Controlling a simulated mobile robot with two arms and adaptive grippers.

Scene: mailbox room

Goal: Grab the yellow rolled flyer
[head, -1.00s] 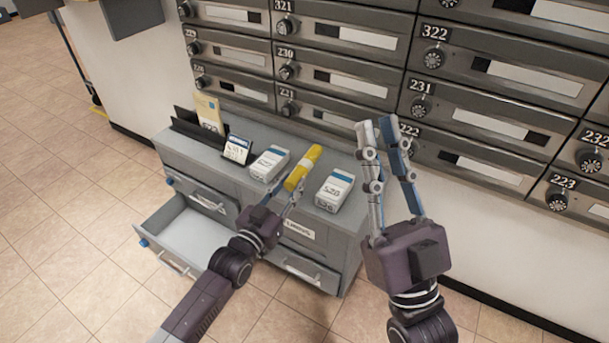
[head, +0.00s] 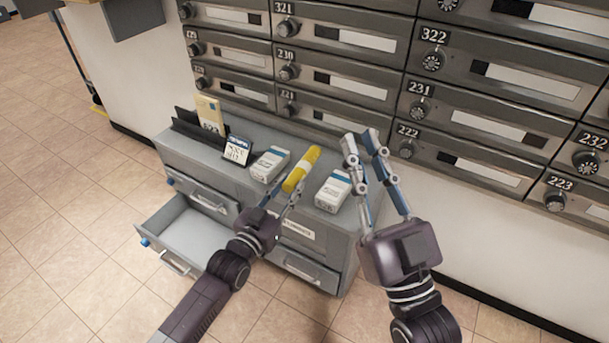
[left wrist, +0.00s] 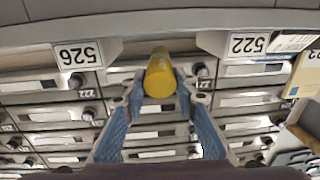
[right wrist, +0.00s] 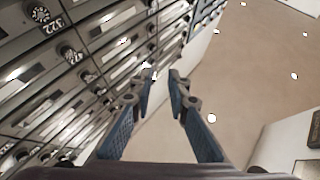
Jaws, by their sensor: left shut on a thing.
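The yellow rolled flyer (head: 303,167) lies on the grey cabinet top, between two white boxes with blue tops, its near end toward the front edge. In the left wrist view the flyer's round end (left wrist: 160,84) sits between the fingertips. My left gripper (head: 284,192) is at the cabinet's front edge, shut on the flyer's near end. My right gripper (head: 361,140) is raised to the right of the cabinet, in front of the mailboxes. In the right wrist view its fingertips (right wrist: 163,76) are apart with nothing between them.
The white boxes marked 526 (head: 334,191) and 522 (head: 270,164) flank the flyer closely. A small card box (head: 237,150) and a tan envelope (head: 209,112) stand further left. An open drawer (head: 192,238) juts out at the cabinet's lower left. Mailboxes (head: 470,110) line the wall behind.

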